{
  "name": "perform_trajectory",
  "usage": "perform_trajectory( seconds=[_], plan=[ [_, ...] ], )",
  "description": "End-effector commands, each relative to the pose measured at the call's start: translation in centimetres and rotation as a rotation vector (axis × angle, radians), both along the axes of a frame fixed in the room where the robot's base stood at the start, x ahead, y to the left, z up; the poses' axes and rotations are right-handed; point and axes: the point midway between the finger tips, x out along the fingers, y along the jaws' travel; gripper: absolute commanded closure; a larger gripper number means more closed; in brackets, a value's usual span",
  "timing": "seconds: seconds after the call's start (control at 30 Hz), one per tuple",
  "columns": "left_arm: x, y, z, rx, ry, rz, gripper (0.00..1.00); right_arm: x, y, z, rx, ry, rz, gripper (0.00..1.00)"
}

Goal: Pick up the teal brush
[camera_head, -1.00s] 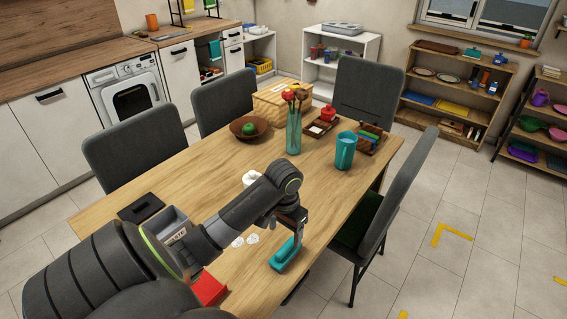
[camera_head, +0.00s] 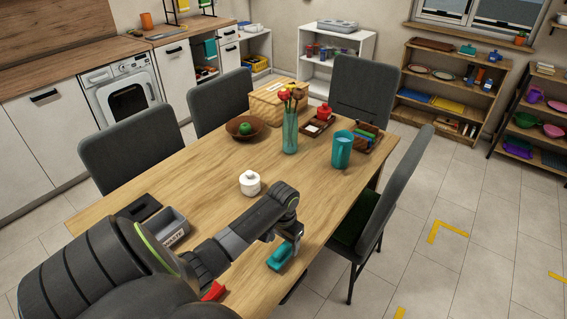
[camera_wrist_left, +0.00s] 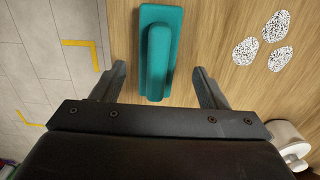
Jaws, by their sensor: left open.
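The teal brush (camera_head: 279,258) lies on the wooden table (camera_head: 212,168) near its right front edge. My left gripper (camera_head: 290,240) is low at the brush, partly hiding it in the head view. In the left wrist view the brush (camera_wrist_left: 160,55) points lengthwise between the open fingers of the left gripper (camera_wrist_left: 158,74). There is a gap on each side, and its far end extends beyond the fingertips. My right gripper is not in view.
A white lidded jar (camera_head: 250,183), a grey box (camera_head: 172,228) and a red object (camera_head: 214,291) are near my arm. A teal cup (camera_head: 342,150) and glass vase (camera_head: 290,132) stand farther back. White speckled patches (camera_wrist_left: 277,26) lie beside the brush. A chair (camera_head: 395,200) borders the right side.

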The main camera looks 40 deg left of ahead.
Motion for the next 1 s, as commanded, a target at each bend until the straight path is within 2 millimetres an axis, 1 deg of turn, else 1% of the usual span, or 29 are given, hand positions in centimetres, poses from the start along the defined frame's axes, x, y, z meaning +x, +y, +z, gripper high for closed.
perform_trajectory(
  seconds=[0.1,0.23,0.3,0.4,0.5,0.7,0.77,1.0],
  plan=[
    [-0.2,-0.2,-1.1,-0.002,0.004,0.002,0.33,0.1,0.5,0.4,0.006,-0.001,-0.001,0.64],
    [-0.4,-0.5,-2.9,-0.003,0.005,0.001,0.33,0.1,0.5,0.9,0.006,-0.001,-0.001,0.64],
    [-0.3,-0.5,-3.9,-0.002,0.004,0.002,0.33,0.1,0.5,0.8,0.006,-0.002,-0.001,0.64],
    [-0.3,-0.5,-4.7,-0.001,0.002,0.001,0.33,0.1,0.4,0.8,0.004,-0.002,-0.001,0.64],
    [-0.3,-0.4,-5.0,0.001,0.001,-0.001,0.33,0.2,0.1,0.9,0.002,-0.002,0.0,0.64],
    [-0.3,-0.4,-5.1,0.001,0.001,-0.001,0.33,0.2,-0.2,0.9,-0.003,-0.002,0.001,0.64],
    [-0.3,-0.4,-5.1,0.0,0.001,0.0,0.39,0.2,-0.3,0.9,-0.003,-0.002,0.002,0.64],
    [-0.3,-0.4,-5.0,0.0,0.001,0.0,0.71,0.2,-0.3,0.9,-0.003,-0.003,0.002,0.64]
  ],
)
